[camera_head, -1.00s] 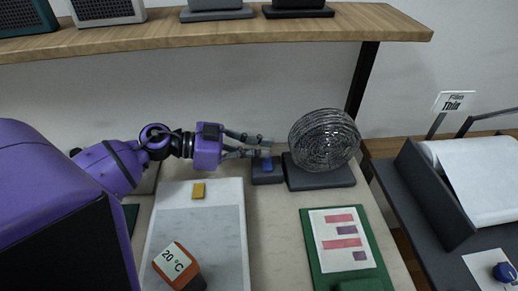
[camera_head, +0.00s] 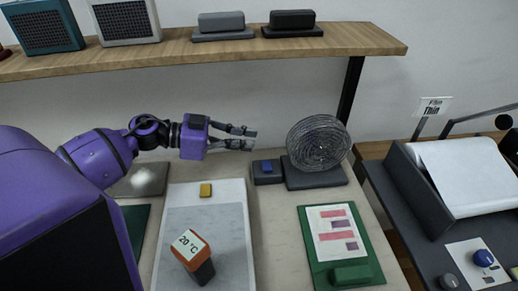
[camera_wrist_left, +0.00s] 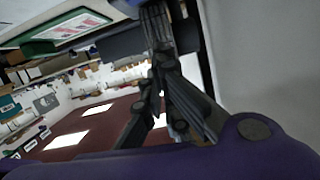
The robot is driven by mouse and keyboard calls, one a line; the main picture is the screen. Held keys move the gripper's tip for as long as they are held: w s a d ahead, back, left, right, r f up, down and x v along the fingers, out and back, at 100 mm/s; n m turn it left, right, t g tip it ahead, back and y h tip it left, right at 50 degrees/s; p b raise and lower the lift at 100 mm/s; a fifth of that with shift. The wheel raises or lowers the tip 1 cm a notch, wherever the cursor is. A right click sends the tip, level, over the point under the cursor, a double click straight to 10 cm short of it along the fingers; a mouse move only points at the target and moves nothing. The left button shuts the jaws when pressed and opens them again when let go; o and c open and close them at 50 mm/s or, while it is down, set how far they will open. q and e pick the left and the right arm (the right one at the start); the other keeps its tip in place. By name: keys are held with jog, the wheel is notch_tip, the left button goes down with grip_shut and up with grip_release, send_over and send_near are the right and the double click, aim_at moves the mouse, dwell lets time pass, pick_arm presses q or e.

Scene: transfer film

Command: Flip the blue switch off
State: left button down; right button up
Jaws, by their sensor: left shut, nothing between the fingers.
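I cannot tell which way the switch is tipped. My left gripper (camera_head: 252,138) reaches in from the left, its fingers pointing right. In the left wrist view, the fingers (camera_wrist_left: 158,85) show close up, and the switch cannot be made out clearly. My right gripper is not in view.
A white tray (camera_head: 244,235) holds a yellow block (camera_head: 206,190) and an orange 20 °C device (camera_head: 190,246). A green clipboard (camera_head: 308,270) lies at front right. A wooden shelf (camera_head: 200,48) overhangs the back. Bare table lies between tray and clipboard.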

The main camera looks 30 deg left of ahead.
pick_arm(q)
jog(key=s+a, duration=0.3)
jog(key=a, duration=0.2)
jog(key=shift+s+a+r, duration=0.15)
jog(key=shift+a+r, duration=0.2)
jog(key=shift+r, duration=0.05)
